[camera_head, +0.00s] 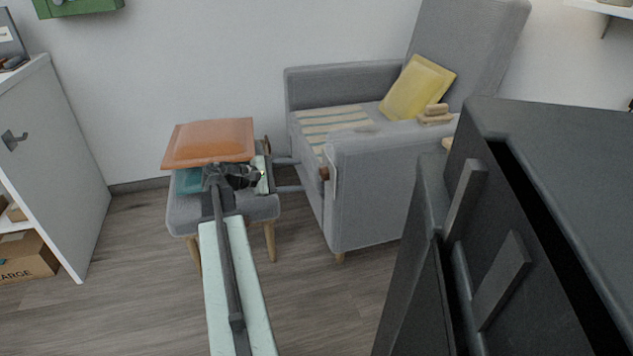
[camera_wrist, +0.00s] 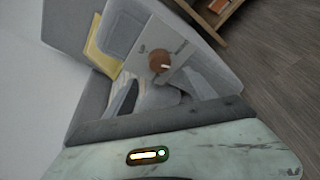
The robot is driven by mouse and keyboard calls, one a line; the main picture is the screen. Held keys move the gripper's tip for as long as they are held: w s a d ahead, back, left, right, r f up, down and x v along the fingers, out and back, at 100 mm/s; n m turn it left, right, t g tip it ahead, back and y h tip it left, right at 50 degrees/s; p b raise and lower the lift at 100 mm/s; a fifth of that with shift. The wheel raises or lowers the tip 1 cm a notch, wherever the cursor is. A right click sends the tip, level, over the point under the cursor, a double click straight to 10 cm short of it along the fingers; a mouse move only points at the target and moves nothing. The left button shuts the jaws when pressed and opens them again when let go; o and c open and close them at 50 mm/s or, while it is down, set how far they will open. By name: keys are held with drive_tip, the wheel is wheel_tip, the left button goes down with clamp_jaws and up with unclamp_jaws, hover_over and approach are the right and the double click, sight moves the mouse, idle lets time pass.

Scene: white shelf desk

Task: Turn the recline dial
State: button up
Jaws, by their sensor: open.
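The recline dial (camera_head: 324,173) is a small brown knob on the front end of the grey armchair's near armrest side. In the wrist view the brown round dial (camera_wrist: 160,62) shows face-on with a pale pointer mark, on a light panel. My gripper (camera_head: 258,175) is open, above the front right part of the footstool, to the left of the dial and apart from it. The fingertips are small and partly hidden in the head view. The grey armchair (camera_head: 375,190) stands against the wall.
A grey footstool (camera_head: 183,217) with an orange cushion (camera_head: 210,142) stands left of the chair. A yellow cushion (camera_head: 417,87) and striped cloth (camera_head: 330,123) lie on the seat. A white cabinet (camera_head: 60,150) is at left.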

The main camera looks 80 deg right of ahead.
sight(320, 174)
drive_tip(key=b+x, duration=0.2)
drive_tip(key=x, duration=0.5)
drive_tip(key=shift+s+d, duration=0.25)
drive_tip(key=shift+s, duration=0.05)
drive_tip(key=c, duration=1.2)
drive_tip(key=shift+w+d, duration=0.15)
drive_tip(key=shift+d, duration=0.4)
drive_tip(key=shift+c, duration=0.8)
drive_tip(key=shift+a+f, duration=0.1)
drive_tip(key=shift+a, duration=0.4)
drive_tip(key=m+h+b, duration=0.1)
drive_tip(key=m+b, duration=0.1)
drive_tip(key=shift+a+f+m+h, duration=0.1)
drive_tip(key=shift+m+h, duration=0.2)
drive_tip(key=shift+m+h+b, duration=0.4)
drive_tip(key=shift+m+b, duration=0.2)
drive_tip(key=shift+m, duration=0.3)
drive_tip(key=o, duration=1.4)
drive_tip(key=shift+c, duration=0.2)
